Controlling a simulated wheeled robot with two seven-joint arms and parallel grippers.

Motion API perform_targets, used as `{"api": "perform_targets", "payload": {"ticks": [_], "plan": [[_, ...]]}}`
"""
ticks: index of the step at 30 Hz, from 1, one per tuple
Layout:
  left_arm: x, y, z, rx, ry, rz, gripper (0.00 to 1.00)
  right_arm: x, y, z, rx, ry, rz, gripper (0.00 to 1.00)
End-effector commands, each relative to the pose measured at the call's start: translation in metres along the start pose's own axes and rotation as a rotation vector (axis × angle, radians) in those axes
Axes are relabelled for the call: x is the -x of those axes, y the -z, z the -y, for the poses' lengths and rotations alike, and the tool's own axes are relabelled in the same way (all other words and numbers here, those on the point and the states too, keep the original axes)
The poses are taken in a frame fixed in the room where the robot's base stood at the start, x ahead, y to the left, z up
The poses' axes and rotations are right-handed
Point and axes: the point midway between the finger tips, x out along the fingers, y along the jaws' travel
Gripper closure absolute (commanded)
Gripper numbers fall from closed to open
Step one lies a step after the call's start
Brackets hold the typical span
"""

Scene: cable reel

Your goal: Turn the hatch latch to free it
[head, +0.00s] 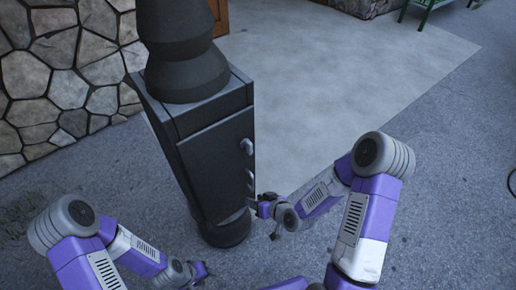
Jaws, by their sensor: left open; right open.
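A tall dark cabinet (172,118) stands on the ground at the picture's centre-left. Its front face carries a dark flat hatch (215,165). Two small grey fittings show near the hatch's right edge, an upper one (246,146) and a lower one (250,179); I cannot tell which is the latch. My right gripper (259,205) is open, close to the cabinet's lower right edge and below the lower fitting. I cannot tell whether it touches the cabinet. My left gripper (202,270) is open and low in front of the cabinet, apart from the hatch.
A dark stepped column (185,65) rises from the cabinet's top. A stone wall (55,75) stands behind on the left, with a brown door edge (219,16) beside it. A pale paved slab (340,85) lies behind.

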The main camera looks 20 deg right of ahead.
Motion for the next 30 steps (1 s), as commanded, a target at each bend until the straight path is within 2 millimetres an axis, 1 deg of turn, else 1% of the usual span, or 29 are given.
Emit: {"api": "perform_targets", "payload": {"ticks": [1,3,6,9,11,13,21,25,30], "plan": [[-0.011,0.0,0.004,0.0,0.0,0.001,0.57,0.005,0.033,-0.01,0.076,0.0,-0.146,0.57],[-0.018,0.001,0.007,0.0,0.0,0.0,0.57,0.022,0.075,-0.012,0.183,0.008,-0.325,0.57],[-0.024,0.001,0.009,0.0,0.0,0.0,0.57,0.047,0.116,-0.011,0.302,0.01,-0.512,0.57],[-0.026,0.001,0.01,0.0,0.0,0.0,0.57,0.062,0.137,-0.006,0.37,0.014,-0.614,0.57],[-0.027,0.002,0.01,0.0,0.0,-0.001,0.57,0.063,0.145,-0.003,0.389,0.018,-0.641,0.57],[-0.028,0.002,0.01,0.0,0.0,-0.001,0.57,0.058,0.151,-0.001,0.394,0.019,-0.65,0.57],[-0.033,0.002,0.012,-0.001,0.0,-0.001,0.57,0.024,0.175,0.005,0.39,0.019,-0.647,0.57],[-0.035,0.002,0.013,-0.001,0.0,-0.001,0.57,0.013,0.183,0.006,0.389,0.018,-0.646,0.57],[-0.035,0.002,0.013,0.0,0.0,-0.001,0.57,0.007,0.187,0.007,0.388,0.017,-0.644,0.57]]}}
